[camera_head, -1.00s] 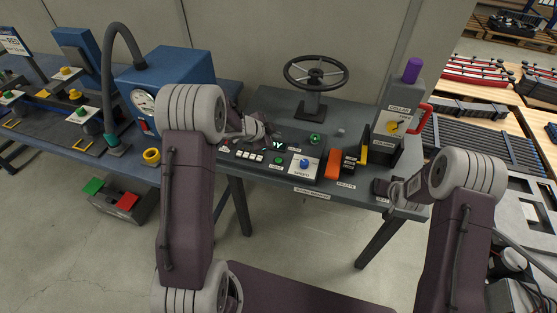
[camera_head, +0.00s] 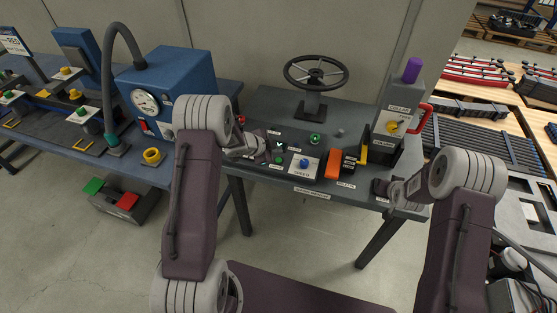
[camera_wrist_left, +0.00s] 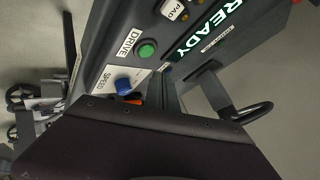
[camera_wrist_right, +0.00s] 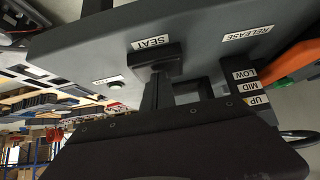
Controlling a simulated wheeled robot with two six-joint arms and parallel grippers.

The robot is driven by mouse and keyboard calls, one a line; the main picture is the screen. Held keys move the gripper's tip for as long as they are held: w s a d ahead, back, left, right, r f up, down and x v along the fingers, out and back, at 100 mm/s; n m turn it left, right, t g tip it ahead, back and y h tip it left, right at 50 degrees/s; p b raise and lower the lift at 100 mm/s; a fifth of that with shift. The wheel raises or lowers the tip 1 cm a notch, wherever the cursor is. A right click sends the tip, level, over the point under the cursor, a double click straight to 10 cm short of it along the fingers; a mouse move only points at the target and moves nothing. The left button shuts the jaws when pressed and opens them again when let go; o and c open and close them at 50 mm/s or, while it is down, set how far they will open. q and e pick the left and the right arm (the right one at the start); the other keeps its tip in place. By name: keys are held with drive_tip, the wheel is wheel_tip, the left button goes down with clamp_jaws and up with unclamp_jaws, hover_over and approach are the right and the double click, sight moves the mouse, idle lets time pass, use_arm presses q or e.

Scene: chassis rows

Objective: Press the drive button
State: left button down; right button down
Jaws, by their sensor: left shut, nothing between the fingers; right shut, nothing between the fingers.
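The drive button is a green round button (camera_wrist_left: 147,49) next to a DRIVE label in the left wrist view. In the head view it is the small green button (camera_head: 279,160) at the front left of the console. My left gripper (camera_head: 272,152) is shut and empty, close above the console beside this button; I cannot tell whether it touches the panel. The lit READY display (camera_wrist_left: 210,30) is beside the button and partly hidden by the gripper in the head view. My right gripper (camera_head: 386,188) is shut and empty at the console's front right, near the SEAT label (camera_wrist_right: 160,42).
A blue SPEED knob (camera_head: 304,163) is just right of the drive button. An orange lever (camera_head: 333,164), a steering wheel (camera_head: 316,72) and a grey post with a red handle (camera_head: 424,119) stand on the console. A blue gauge box (camera_head: 175,80) is at the left.

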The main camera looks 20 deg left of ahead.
sight(277, 161)
use_arm(q)
drive_tip(key=shift+f, duration=1.15)
drive_tip(key=shift+f, duration=0.1)
idle(1.1)
drive_tip(key=shift+f, duration=0.75)
use_arm(e)
drive_tip(key=shift+s+f, duration=0.1)
idle(0.6)
use_arm(q)
drive_tip(key=shift+r, duration=0.85)
drive_tip(key=shift+r, duration=2.5)
